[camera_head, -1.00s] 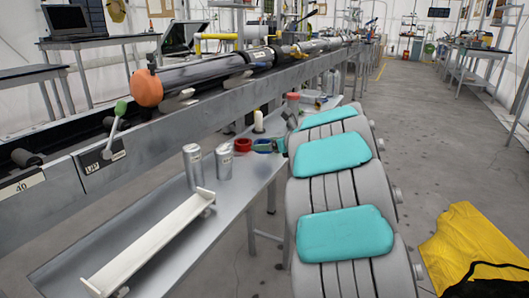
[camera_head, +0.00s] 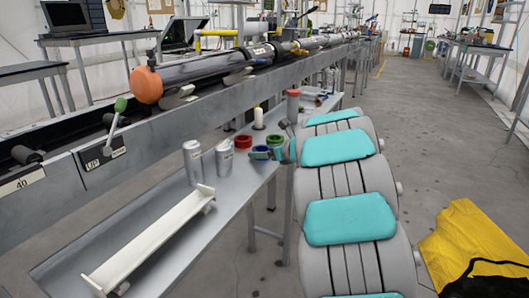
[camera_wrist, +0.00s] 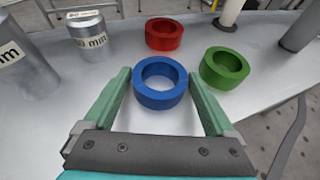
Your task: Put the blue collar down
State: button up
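The blue collar (camera_wrist: 160,99) sits on the grey metal table, upright with its hole facing up, in the wrist view. My gripper (camera_wrist: 160,76) is open, with one green finger on each side of the collar. Slim gaps seem to show between fingers and collar. The head view shows my gripper (camera_head: 262,153) at the table's right edge, largely hiding the blue collar. The red collar (camera_wrist: 163,42) stands just behind the blue one, and the green collar (camera_wrist: 225,75) stands to its right. The red (camera_head: 243,142) and green (camera_head: 275,141) collars also show in the head view.
Two metal cylinders (camera_wrist: 90,38) (camera_wrist: 22,65) stand to the left. A white post (camera_wrist: 228,14) and a dark grey post (camera_wrist: 300,30) stand behind at the right. A long white trough (camera_head: 150,240) lies along the table's front. The rail (camera_head: 190,115) runs behind the table.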

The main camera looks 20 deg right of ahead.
jog(key=shift+o, duration=0.5)
jog(key=shift+r, duration=0.1)
jog(key=shift+r+p, duration=0.2)
jog(key=shift+p, duration=0.15)
jog(key=b+v, duration=0.2)
jog(key=v, duration=1)
jog(key=shift+f, duration=0.2)
